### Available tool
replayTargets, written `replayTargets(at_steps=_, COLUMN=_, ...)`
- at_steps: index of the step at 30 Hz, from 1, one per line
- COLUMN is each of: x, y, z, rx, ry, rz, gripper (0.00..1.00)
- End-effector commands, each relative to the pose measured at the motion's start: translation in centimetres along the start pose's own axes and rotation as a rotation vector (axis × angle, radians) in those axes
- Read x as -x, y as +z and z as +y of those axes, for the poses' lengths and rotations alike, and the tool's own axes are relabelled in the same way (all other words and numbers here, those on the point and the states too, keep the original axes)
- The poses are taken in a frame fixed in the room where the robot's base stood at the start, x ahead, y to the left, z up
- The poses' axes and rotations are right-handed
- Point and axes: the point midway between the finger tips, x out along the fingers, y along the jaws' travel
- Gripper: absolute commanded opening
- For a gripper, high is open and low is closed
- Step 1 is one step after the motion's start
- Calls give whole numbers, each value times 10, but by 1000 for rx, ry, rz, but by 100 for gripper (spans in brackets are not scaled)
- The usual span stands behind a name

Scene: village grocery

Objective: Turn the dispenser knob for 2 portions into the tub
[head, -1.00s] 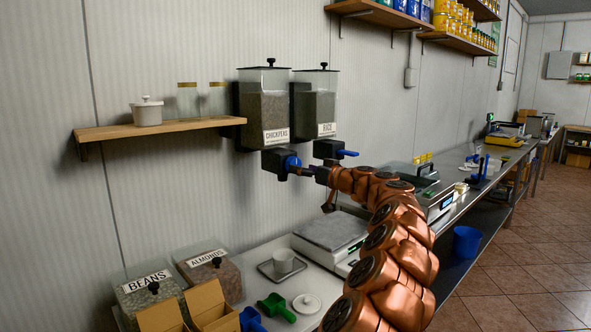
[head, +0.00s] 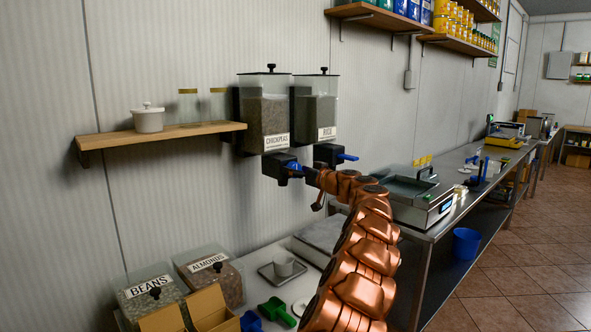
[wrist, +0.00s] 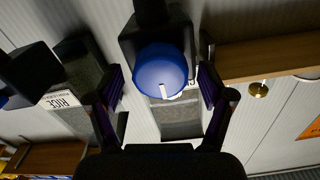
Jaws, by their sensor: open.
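The chickpeas dispenser (head: 264,105) hangs on the wall with a blue knob (head: 295,168) on its dark outlet block. In the wrist view the round blue knob (wrist: 158,66) with a white mark lies between the two fingers of my gripper (wrist: 160,86), with gaps on both sides. My gripper (head: 305,174) is open at the knob, partly hidden in the head view by its own wrist. A small light tub (head: 283,266) stands on a metal tray (head: 265,273) on the counter below the outlet. Its inside is not clear.
The rice dispenser (head: 316,108) with its blue knob (head: 346,157) is close on the right. A wooden shelf (head: 165,136) is at left. Bins of beans (head: 147,292) and almonds (head: 213,275), scoops (head: 276,312) and a scale (head: 320,234) occupy the counter.

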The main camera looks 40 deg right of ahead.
Motion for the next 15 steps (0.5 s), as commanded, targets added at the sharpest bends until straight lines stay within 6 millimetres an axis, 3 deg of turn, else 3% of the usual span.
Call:
replayTargets(at_steps=14, x=-6, y=0, z=0, rx=0, ry=-1, rz=2, gripper=80)
replayTargets(at_steps=15, x=-6, y=0, z=0, rx=0, ry=-1, rz=1, gripper=76)
